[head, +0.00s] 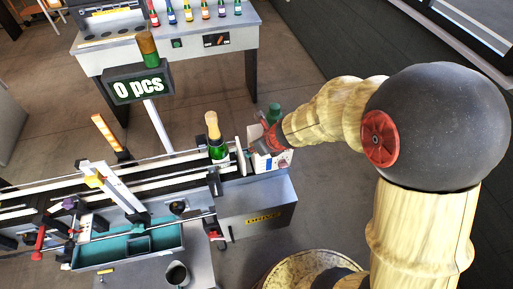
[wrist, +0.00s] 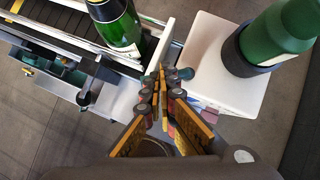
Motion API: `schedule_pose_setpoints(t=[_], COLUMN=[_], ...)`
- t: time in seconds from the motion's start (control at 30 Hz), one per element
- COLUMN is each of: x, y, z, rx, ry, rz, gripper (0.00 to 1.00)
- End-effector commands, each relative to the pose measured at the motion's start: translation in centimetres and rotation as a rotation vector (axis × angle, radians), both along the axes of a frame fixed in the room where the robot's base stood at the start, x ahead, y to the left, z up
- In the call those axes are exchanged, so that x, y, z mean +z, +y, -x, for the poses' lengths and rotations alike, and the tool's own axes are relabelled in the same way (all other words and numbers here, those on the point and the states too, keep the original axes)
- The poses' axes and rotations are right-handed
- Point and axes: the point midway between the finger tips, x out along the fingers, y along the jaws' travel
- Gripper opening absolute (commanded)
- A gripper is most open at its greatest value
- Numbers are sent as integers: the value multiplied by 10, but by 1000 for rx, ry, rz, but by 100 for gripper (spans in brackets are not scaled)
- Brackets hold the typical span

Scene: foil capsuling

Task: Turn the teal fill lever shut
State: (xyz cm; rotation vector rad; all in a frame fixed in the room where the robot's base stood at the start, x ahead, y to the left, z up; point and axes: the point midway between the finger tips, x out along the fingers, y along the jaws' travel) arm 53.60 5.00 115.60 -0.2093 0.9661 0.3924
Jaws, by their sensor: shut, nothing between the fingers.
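A dark teal knob (wrist: 186,73), which looks like the end of the fill lever, shows in the wrist view at the side of a white box (wrist: 218,80). The rest of the lever is hidden, so I cannot tell its angle. My gripper (wrist: 163,82) is shut and empty, its fingertips just left of the knob; I cannot tell whether they touch it. In the head view my gripper (head: 259,146) is at the white box (head: 285,158), at the conveyor's right end. A green canister (wrist: 282,32) sits in a dark ring on the box.
A green bottle with a gold top (head: 216,138) stands on the conveyor (head: 60,190), left of my gripper. A pale upright plate (wrist: 154,58) stands close to my fingers. A counter sign (head: 139,86) reads "0 pcs". A bench (head: 180,48) with small bottles stands behind.

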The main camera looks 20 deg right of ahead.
Motion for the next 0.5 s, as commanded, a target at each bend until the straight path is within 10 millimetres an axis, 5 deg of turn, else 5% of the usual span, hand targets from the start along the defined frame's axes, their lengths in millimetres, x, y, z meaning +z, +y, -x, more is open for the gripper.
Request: schedule_pose_setpoints(t=[0.5], x=[-1], y=[8], z=[-8], rx=[-72], ry=[1], rz=[0], gripper=[0])
